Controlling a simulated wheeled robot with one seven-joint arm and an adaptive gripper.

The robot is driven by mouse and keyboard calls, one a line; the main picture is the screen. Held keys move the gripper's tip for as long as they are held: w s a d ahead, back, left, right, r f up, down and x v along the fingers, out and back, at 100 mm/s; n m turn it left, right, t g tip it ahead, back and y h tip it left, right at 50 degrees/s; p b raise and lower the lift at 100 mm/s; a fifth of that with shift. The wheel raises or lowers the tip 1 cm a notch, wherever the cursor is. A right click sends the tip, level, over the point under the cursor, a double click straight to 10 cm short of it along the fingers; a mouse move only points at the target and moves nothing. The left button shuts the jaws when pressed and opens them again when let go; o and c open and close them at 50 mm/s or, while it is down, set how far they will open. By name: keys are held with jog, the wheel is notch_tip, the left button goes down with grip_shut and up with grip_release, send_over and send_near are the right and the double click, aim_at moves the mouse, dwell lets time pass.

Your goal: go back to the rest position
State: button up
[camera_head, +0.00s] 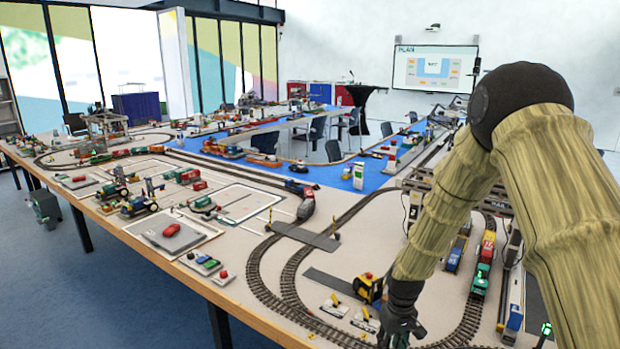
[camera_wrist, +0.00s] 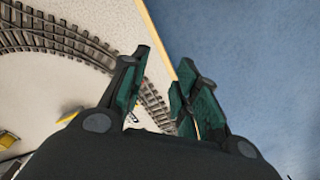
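My gripper (camera_head: 400,328) hangs low at the bottom of the head view, in front of the near edge of the model railway table (camera_head: 130,228). It also shows in the wrist view (camera_wrist: 166,62), where its two dark fingers with green inner pads stand apart with a gap between them. I see nothing held in that gap. Below the fingers, the wrist view shows the table's wooden edge, with curved track (camera_wrist: 70,38) to the left and blue floor (camera_wrist: 260,60) to the right. My arm covers the right part of the head view.
A yellow and black machine (camera_head: 368,288) and small control switches (camera_head: 335,306) are close to the left of my gripper. A green and red train (camera_head: 483,266) stands on track to the right. Blue floor (camera_head: 70,290) lies open at the lower left.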

jog(key=s+f+m+b, duration=0.2)
jog(key=s+f+b, duration=0.2)
jog(key=s+f, duration=1.8)
jog(key=s+f+b, duration=0.1)
jog(key=s+f, duration=0.2)
jog(key=s, duration=0.6)
jog(key=s+d+f+m+b, duration=0.1)
jog(key=s+f+b, duration=0.1)
jog(key=s, duration=0.7)
jog(key=shift+s+f, duration=0.4)
